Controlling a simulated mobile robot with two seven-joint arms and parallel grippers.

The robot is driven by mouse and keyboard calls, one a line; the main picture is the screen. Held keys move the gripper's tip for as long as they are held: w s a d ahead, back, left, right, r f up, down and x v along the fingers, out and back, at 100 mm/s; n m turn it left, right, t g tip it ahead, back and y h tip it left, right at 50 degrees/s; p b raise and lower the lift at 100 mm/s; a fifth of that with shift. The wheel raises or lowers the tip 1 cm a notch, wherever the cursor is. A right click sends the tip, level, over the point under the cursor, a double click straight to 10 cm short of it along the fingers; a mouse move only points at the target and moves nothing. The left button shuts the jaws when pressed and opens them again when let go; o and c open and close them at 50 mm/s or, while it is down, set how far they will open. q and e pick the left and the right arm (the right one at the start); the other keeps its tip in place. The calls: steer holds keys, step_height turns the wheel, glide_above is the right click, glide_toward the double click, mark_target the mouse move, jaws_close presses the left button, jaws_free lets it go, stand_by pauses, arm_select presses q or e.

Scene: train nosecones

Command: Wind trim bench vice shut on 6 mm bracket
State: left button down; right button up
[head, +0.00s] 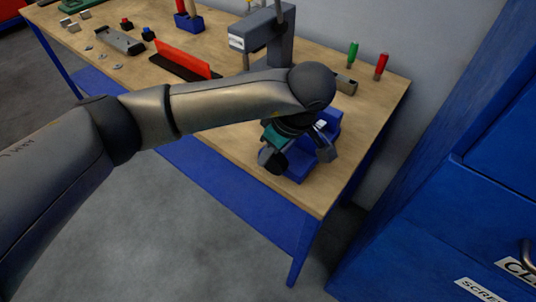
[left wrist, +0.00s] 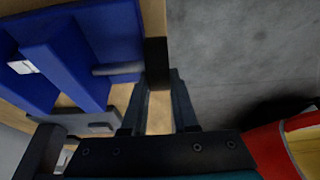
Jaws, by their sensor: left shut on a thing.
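The blue bench vice (head: 296,172) is on the wooden bench near its right front corner, partly hidden behind my left gripper. In the left wrist view the vice (left wrist: 105,35) fills the upper left, with a grey screw (left wrist: 115,70) running to a dark handle (left wrist: 157,50). My left gripper (left wrist: 157,80) is shut on that handle, a finger on each side; in the head view the gripper (head: 273,157) is at the vice's front. A small pale piece (left wrist: 22,67) sits at the vice's blue jaws; it may be the bracket. I cannot tell whether the jaws touch it.
A grey drill press (head: 262,30) stands behind my arm. A red upright strip (head: 183,58), green (head: 352,54) and red (head: 381,65) handled tools, and a grey channel part (head: 118,40) are on the bench. A blue cabinet (head: 460,200) stands close on the right.

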arm_select(q)
steer(key=shift+s+d+r+t+y+b, duration=0.1)
steer(key=shift+t+y+b, duration=0.4)
steer(key=shift+y+b, duration=0.15)
steer(key=shift+s+d+r+t+y+b, duration=0.1)
steer(key=shift+t+y+b, duration=0.45)
steer(key=shift+y, duration=0.1)
steer(key=c, duration=0.7)
jaws_free()
steer(key=p+v, duration=0.2)
steer(key=v, duration=1.3)
steer(key=shift+d, duration=0.15)
